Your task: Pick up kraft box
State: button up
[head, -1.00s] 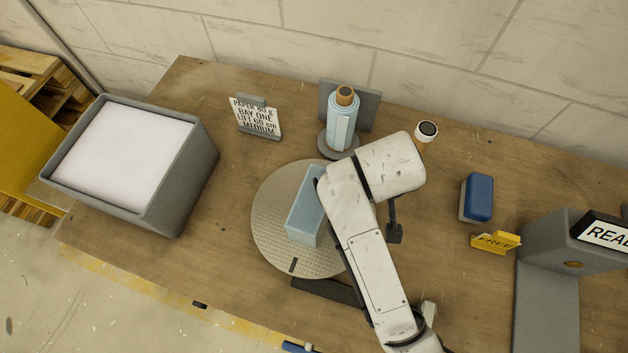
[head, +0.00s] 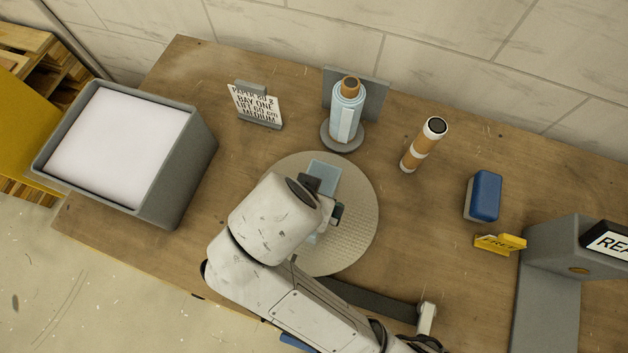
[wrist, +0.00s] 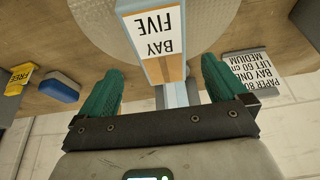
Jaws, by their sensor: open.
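A light-blue box lies on the round ribbed plate (head: 362,215), partly hidden by my arm; its far part (head: 323,170) shows in the head view. In the wrist view a box (wrist: 165,70) with a white BAY FIVE label and a kraft-brown face is upside down at top centre. It seems to be the same box, but I cannot be sure. My gripper (head: 325,205) is over the plate. Its green fingers (wrist: 160,85) are spread apart, with the box's brown end near the gap, not clearly between them. No grip on it shows.
A light-blue bottle (head: 347,115) stands behind the plate beside a sign (head: 257,106). An orange-and-white tube (head: 422,146), a blue block (head: 485,195) and a yellow sign (head: 498,243) are at right. A grey paper bin (head: 180,170) is at left.

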jog(key=b+x, duration=0.3)
jog(key=x, duration=0.1)
jog(key=shift+f, duration=0.15)
jog(key=shift+p+x, duration=0.5)
jog(key=shift+x, duration=2.05)
jog(key=shift+a+f, duration=0.1)
jog(key=shift+f, duration=0.15)
jog(key=shift+c, duration=0.2)
jog(key=c, duration=1.5)
jog(key=shift+o, duration=0.2)
jog(key=shift+r, duration=0.15)
